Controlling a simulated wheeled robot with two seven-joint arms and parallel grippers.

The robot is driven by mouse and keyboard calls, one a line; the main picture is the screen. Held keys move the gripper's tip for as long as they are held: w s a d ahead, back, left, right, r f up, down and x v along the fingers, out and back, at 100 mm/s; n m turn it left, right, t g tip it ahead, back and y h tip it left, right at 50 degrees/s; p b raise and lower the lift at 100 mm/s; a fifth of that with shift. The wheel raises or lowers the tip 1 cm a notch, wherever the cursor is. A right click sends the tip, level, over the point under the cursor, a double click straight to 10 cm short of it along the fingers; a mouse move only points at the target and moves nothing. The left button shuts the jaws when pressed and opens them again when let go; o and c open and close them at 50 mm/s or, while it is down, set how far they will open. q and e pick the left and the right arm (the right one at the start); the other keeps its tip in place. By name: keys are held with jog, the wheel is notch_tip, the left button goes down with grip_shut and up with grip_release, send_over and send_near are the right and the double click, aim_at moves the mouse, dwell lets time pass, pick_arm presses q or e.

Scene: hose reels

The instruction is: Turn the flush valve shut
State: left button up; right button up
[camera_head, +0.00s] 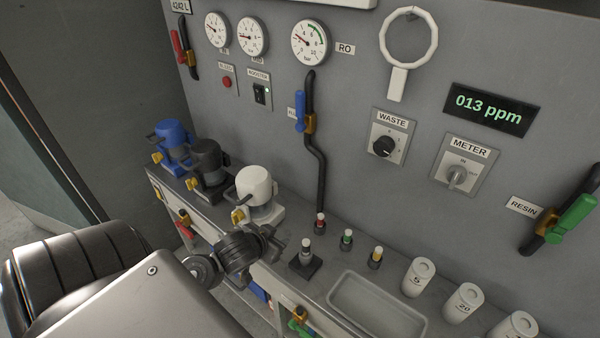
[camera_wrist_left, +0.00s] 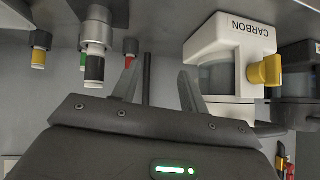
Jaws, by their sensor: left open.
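A blue lever handle (camera_head: 300,111) stands upright on a brass valve body (camera_head: 310,124) on the black pipe under the RO gauge. A small label beside it (camera_head: 291,113) is partly covered by the handle, so I cannot read it fully. My left gripper (camera_head: 272,243) is open and empty over the front of the bench, below and left of that handle and apart from it. In the left wrist view the two open fingers (camera_wrist_left: 158,78) show nothing between them but a dark pipe behind. The blue handle is not identifiable there. My right gripper is not in view.
The white CARBON housing (camera_head: 257,187) stands close to my left gripper, and also shows upside down in the left wrist view (camera_wrist_left: 228,50). Small capped vials (camera_head: 347,240), a tray (camera_head: 333,300) and white cups (camera_head: 465,300) line the bench. A green RESIN valve handle (camera_head: 573,220) is at right.

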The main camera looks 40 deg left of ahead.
pick_arm(q)
jog(key=w+a+r+t, duration=0.2)
jog(key=w+a+r, duration=0.1)
jog(key=r, duration=0.5)
jog(key=w+a+r+t, duration=0.3)
jog(key=w+r, duration=0.1)
jog(key=r, duration=0.3)
jog(key=t+h, duration=0.2)
jog(key=t, duration=0.2)
send_near(298, 103)
jog(key=w+p, duration=0.1)
jog(key=w, duration=1)
jog(key=shift+a+r, duration=0.1)
grip_shut()
